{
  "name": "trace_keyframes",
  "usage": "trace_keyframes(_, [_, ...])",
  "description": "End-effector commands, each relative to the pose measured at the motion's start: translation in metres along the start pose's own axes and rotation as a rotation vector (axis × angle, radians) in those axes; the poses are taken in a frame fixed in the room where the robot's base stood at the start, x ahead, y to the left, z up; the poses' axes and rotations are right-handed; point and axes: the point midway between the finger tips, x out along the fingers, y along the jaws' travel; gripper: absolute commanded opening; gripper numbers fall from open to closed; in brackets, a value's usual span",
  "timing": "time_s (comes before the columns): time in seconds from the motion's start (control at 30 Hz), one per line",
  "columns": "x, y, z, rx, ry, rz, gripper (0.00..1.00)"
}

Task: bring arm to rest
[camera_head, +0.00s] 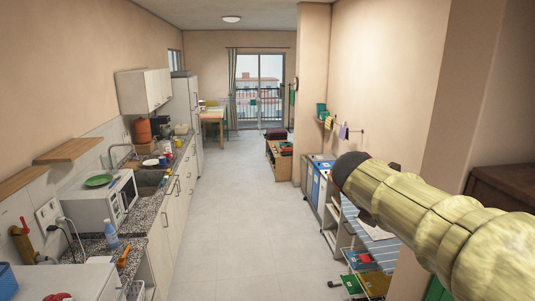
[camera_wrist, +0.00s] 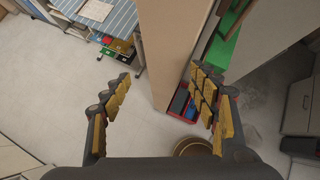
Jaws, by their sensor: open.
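My arm (camera_head: 440,215) is raised and reaches in from the right side in the head view, bent toward the middle of the room. My gripper's fingers do not show clearly in the head view. In the wrist view my gripper (camera_wrist: 160,105) has its two padded fingers spread wide apart. Nothing is between the fingers but the view of the floor and a wall edge further off.
A kitchen counter with a microwave (camera_head: 105,202) runs along the left. A cart with a striped top (camera_head: 375,240) stands below my arm, close to a wall corner (camera_wrist: 172,50). The floor (camera_head: 250,220) down the middle is clear.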

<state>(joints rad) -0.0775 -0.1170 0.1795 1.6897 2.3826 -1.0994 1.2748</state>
Motion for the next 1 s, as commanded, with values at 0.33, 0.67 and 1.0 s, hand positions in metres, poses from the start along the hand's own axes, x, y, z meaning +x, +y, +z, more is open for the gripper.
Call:
trace_keyframes(0.33, [-0.023,0.087,0.061,-0.748,-0.507,0.253,0.6])
trace_keyframes(0.67, [-0.086,0.149,-0.058,-1.829,-1.112,0.442,0.6])
trace_keyframes(1.0, [-0.054,0.064,-0.271,2.691,1.361,-0.567,0.6])
